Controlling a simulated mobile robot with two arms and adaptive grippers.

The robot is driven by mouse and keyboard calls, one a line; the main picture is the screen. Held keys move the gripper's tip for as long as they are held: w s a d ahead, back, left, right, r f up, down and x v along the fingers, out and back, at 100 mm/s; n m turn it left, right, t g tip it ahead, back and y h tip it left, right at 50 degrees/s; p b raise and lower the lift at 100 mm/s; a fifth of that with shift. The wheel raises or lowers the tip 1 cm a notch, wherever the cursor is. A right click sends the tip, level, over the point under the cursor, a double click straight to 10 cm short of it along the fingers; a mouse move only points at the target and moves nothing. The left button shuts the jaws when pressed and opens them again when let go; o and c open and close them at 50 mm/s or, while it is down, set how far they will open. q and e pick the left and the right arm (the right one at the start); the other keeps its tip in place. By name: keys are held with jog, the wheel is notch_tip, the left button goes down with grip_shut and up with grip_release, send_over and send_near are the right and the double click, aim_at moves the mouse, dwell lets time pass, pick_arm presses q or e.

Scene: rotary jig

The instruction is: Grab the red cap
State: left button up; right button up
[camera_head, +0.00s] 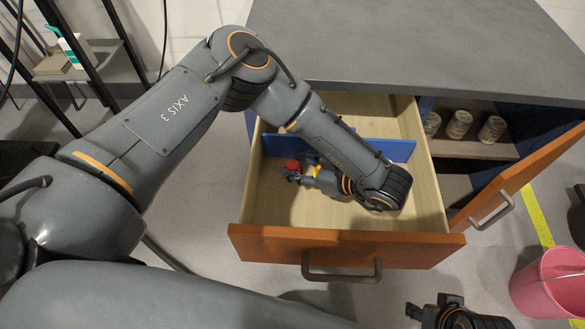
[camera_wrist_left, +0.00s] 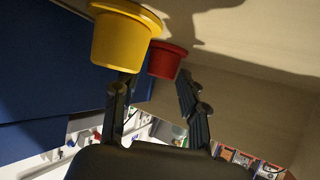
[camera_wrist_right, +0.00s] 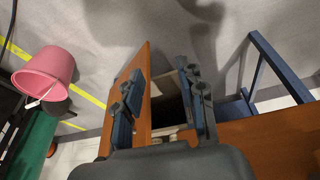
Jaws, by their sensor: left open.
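The red cap (camera_head: 292,165) lies in the open drawer (camera_head: 280,209), near the blue divider (camera_head: 385,149). My left gripper (camera_head: 296,174) reaches into the drawer beside the red cap, and it is open. In the left wrist view, the red cap (camera_wrist_left: 166,61) shows just past the fingertips, between the two fingers (camera_wrist_left: 155,92). I cannot tell whether a finger touches it. A yellow cap (camera_wrist_left: 122,38) sits right beside the red one, partly in front of it, by the left finger. My right gripper (camera_wrist_right: 162,78) is open and empty, outside the drawer.
The drawer walls surround my left gripper. A grey worktop (camera_head: 420,50) lies above the drawer. An open cabinet door (camera_head: 525,178) stands to the right, with several cans (camera_head: 459,124) on the shelf. A pink bucket (camera_head: 548,285) stands on the floor at lower right.

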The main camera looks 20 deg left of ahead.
pick_arm(q)
jog(key=shift+c, duration=0.6)
jog(key=c, duration=0.5)
